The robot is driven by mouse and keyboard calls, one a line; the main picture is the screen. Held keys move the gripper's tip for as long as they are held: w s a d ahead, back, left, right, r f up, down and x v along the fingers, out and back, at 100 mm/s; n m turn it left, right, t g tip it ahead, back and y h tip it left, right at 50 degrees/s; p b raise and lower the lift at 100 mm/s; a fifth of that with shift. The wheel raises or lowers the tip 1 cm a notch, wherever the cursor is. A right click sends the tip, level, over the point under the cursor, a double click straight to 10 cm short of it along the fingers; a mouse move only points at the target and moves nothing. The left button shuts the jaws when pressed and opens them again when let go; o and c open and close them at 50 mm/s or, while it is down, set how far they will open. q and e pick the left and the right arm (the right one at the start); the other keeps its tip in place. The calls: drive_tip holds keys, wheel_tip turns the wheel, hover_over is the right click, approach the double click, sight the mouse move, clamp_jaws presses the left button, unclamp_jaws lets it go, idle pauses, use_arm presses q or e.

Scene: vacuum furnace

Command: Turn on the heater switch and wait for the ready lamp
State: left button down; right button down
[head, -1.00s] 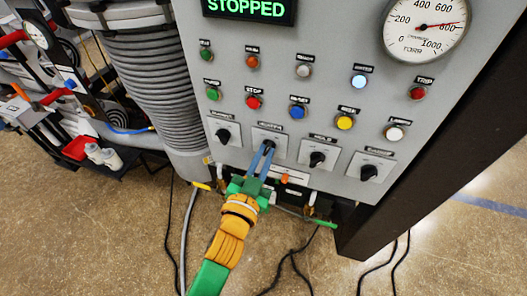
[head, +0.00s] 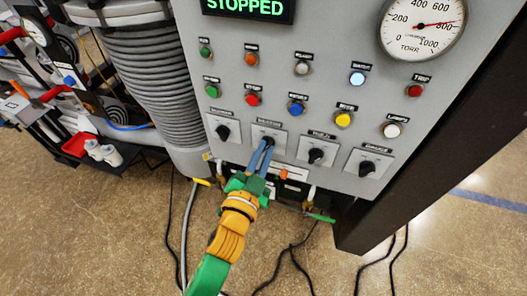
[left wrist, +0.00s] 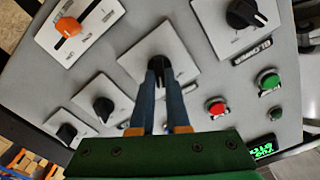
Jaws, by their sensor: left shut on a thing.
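The panel's second black rotary switch from the left (head: 269,141) has a label too blurred to read surely. My left gripper (head: 266,147) reaches it from below, with its two blue fingers shut on the knob. In the left wrist view the knob (left wrist: 157,66) sits between the fingertips, which hide part of it, so its exact angle is hard to tell. The upper lamp row has a pale, bright lamp (head: 357,78) that looks lit, and a dull grey lamp (head: 302,68). Which one is the ready lamp cannot be read. My right gripper is not in view.
Other black knobs stand close on both sides, at left (head: 223,132) and right (head: 316,155). Coloured buttons lie above, including a red one (head: 253,99). A display (head: 247,6) reads STOPPED. An orange switch (left wrist: 68,27) shows in the wrist view. Cables lie on the floor.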

use_arm(q)
drive_tip(key=c, duration=0.9)
unclamp_jaws()
drive_tip(key=b+v, duration=0.1)
drive_tip(key=v, duration=0.6)
drive_tip(key=shift+b, duration=0.35)
drive_tip(key=s+a+f+n+g+y, duration=0.1)
drive_tip(key=s+a+f+g, duration=0.15)
drive_tip(key=f, duration=0.75)
drive_tip(key=s+a+f+n+g+y, duration=0.1)
drive_tip(key=s+f+g, duration=0.15)
drive_tip(key=f, duration=0.75)
drive_tip(key=s+a+f+g+y, duration=0.15)
drive_tip(key=f+g, duration=0.25)
drive_tip(key=f, duration=0.7)
drive_tip(key=s+a+f+n+g, duration=0.1)
drive_tip(key=s+a+f+g, duration=0.1)
drive_tip(key=s, duration=0.5)
drive_tip(key=s+a+f+n+g+y, duration=0.1)
drive_tip(key=s+a+f+n+g, duration=0.1)
drive_tip(key=s+a+f, duration=0.3)
drive_tip(key=s+a+f+n+g+y, duration=0.1)
drive_tip(key=s+a+f+n+g, duration=0.1)
drive_tip(key=s+f, duration=0.4)
drive_tip(key=s+a+g, duration=0.1)
drive_tip(key=s+a, duration=0.1)
drive_tip(key=s, duration=0.2)
drive_tip(key=shift+a+f, duration=0.25)
drive_tip(key=shift+f, duration=0.05)
